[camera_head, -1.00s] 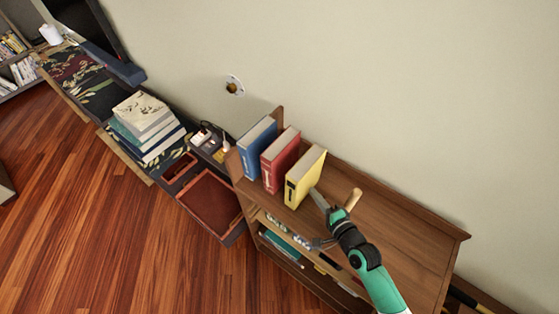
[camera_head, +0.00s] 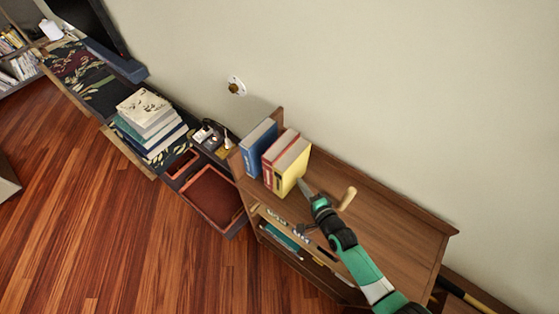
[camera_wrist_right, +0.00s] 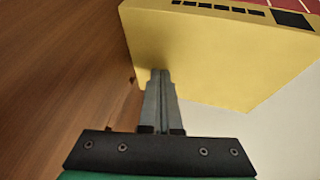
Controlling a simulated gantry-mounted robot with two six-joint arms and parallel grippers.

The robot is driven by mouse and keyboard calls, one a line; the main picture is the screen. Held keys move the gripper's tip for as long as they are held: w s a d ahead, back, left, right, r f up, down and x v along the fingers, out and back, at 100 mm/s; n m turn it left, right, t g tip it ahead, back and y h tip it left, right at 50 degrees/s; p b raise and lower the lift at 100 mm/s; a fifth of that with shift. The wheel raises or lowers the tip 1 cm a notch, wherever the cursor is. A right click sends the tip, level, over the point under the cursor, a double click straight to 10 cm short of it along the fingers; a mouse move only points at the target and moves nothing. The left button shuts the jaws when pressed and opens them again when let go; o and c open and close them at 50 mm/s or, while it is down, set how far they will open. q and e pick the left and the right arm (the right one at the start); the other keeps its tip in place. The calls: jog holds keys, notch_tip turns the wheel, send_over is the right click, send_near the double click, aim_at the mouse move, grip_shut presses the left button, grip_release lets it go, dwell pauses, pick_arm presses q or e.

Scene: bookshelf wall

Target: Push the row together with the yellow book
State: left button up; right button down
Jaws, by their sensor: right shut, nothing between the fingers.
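The yellow book (camera_head: 292,172) stands upright on top of the wooden bookcase, at the right end of a short row. The red book (camera_head: 267,174) stands directly against its left side. The blue book (camera_head: 258,141) stands at the left end by the raised side panel, with a narrow gap to the red one. My right gripper (camera_head: 303,186) is shut and empty, its fingertips at the right face of the yellow book. In the right wrist view, the closed fingers (camera_wrist_right: 160,75) overlap the broad yellow cover (camera_wrist_right: 215,55) and appear to touch it. My left gripper is not in view.
The bookcase top (camera_head: 395,225) is clear to the right, except for a tan wooden peg-like piece (camera_head: 347,198) beside my right gripper. The wall (camera_head: 400,90) is behind. Left of the bookcase are a reddish tray (camera_head: 211,196) and a book stack (camera_head: 148,120).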

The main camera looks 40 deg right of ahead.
aim_at(293, 181)
jog(key=w+p, duration=0.2)
jog(key=p, duration=0.1)
jog(key=shift+a+r, duration=0.15)
jog(key=shift+a, duration=0.05)
jog(key=shift+w+a, duration=0.2)
jog(key=shift+w, duration=0.5)
jog(key=shift+w+a, duration=0.15)
jog(key=shift+w, duration=0.55)
jog(key=shift+s+d+f, duration=0.15)
jog(key=shift+s, duration=0.35)
jog(key=shift+s+d+f, duration=0.1)
jog(key=shift+s, duration=0.35)
jog(key=shift+s+f+b, duration=0.15)
jog(key=shift+s+b, duration=0.2)
jog(key=shift+b, duration=0.3)
jog(key=shift+s+d+b, duration=0.2)
jog(key=shift+s+b, duration=0.1)
jog(key=shift+s, duration=0.3)
jog(key=shift+r, duration=0.25)
jog(key=shift+s, duration=0.1)
